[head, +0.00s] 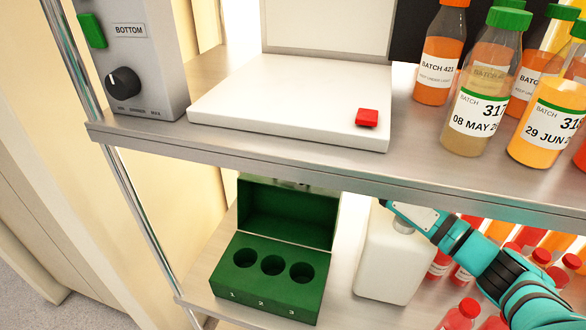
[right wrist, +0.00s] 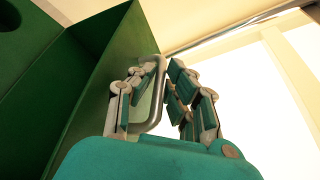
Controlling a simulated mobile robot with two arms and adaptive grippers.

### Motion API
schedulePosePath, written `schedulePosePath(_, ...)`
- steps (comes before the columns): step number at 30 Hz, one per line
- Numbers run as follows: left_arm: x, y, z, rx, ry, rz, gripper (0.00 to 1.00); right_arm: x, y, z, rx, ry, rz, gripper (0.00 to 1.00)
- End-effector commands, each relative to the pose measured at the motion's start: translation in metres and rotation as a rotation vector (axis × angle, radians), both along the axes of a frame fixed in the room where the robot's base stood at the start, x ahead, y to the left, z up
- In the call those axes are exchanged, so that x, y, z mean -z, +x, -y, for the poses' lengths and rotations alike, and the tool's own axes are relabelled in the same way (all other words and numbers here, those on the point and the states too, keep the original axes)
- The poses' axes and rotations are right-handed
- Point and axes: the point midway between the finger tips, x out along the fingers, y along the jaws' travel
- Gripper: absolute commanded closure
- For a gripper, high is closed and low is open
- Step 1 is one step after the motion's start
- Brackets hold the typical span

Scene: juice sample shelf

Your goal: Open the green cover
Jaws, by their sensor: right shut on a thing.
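The green box (head: 262,290) sits on the lower shelf, with three round holes marked 1, 2 and 3 in its top. Its green cover (head: 285,215) stands raised at the back of the box. The cover's green panel also shows in the right wrist view (right wrist: 118,75). My right gripper (right wrist: 166,78) is beside that panel, its fingers closed around the grey metal handle (right wrist: 158,98) on the cover. In the head view my right arm comes in from the right, and its gripper is hidden behind the upper shelf edge. My left gripper is out of view.
A white jug (head: 388,265) stands right of the box. Several red-capped bottles (head: 462,312) stand farther right. The upper shelf edge (head: 280,165) overhangs the box. On it are a white scale (head: 270,105) with a red button, a grey control box (head: 135,60) and juice bottles (head: 478,110).

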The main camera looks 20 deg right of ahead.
Motion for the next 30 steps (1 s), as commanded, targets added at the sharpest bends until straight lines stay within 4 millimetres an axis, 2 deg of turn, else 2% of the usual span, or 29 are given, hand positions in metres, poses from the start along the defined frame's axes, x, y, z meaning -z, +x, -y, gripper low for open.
schedulePosePath(5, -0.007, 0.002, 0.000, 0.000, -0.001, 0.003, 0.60, -0.003, -0.002, -0.001, 0.000, -0.007, 0.008, 1.00)
schedulePosePath(12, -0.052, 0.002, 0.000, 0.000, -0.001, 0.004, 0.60, -0.018, -0.024, -0.017, -0.005, -0.075, 0.106, 1.00)
schedulePosePath(16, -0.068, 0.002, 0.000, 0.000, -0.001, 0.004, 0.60, -0.020, -0.037, -0.025, -0.004, -0.121, 0.175, 1.00)
schedulePosePath(21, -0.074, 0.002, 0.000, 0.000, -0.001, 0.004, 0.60, -0.020, -0.045, -0.030, -0.002, -0.156, 0.228, 1.00)
schedulePosePath(30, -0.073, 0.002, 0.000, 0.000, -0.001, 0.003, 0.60, -0.019, -0.045, -0.030, 0.000, -0.159, 0.233, 1.00)
